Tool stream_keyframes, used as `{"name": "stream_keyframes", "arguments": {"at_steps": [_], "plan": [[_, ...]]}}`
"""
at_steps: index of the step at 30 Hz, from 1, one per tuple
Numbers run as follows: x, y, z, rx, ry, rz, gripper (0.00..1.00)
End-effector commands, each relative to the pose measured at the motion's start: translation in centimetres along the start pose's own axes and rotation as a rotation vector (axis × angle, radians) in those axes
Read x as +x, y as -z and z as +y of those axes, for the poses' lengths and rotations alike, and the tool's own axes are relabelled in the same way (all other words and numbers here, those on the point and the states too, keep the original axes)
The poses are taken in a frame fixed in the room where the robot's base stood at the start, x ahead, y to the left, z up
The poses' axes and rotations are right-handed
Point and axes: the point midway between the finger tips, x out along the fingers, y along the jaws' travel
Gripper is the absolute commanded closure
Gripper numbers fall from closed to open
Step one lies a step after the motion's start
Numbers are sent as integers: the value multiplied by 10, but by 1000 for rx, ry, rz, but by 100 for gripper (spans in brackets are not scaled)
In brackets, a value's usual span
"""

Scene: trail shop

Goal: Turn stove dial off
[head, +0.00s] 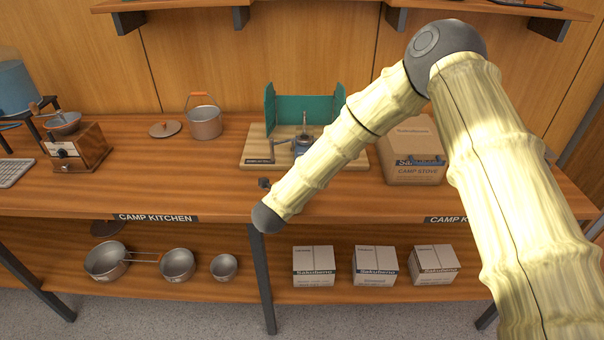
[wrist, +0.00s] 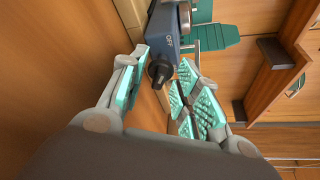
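The camp stove (head: 301,146) stands on a wooden board in front of a teal windscreen, partly behind my arm in the head view. In the wrist view its blue-grey body (wrist: 168,25) carries the word OFF above a black dial (wrist: 160,72). In the head view my arm hides most of the gripper, and the dial cannot be made out.
The teal windscreen (head: 308,108) stands behind the stove on the wooden board (head: 257,150). A cardboard box (head: 413,165) is to the right. A pot (head: 205,122), a lid (head: 165,129) and a wooden grinder (head: 78,150) are to the left. The counter between pot and front edge is clear.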

Motion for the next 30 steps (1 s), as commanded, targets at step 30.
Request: {"name": "stream_keyframes", "arguments": {"at_steps": [30], "plan": [[-119, 0, 0, 0, 0, 0, 68]]}}
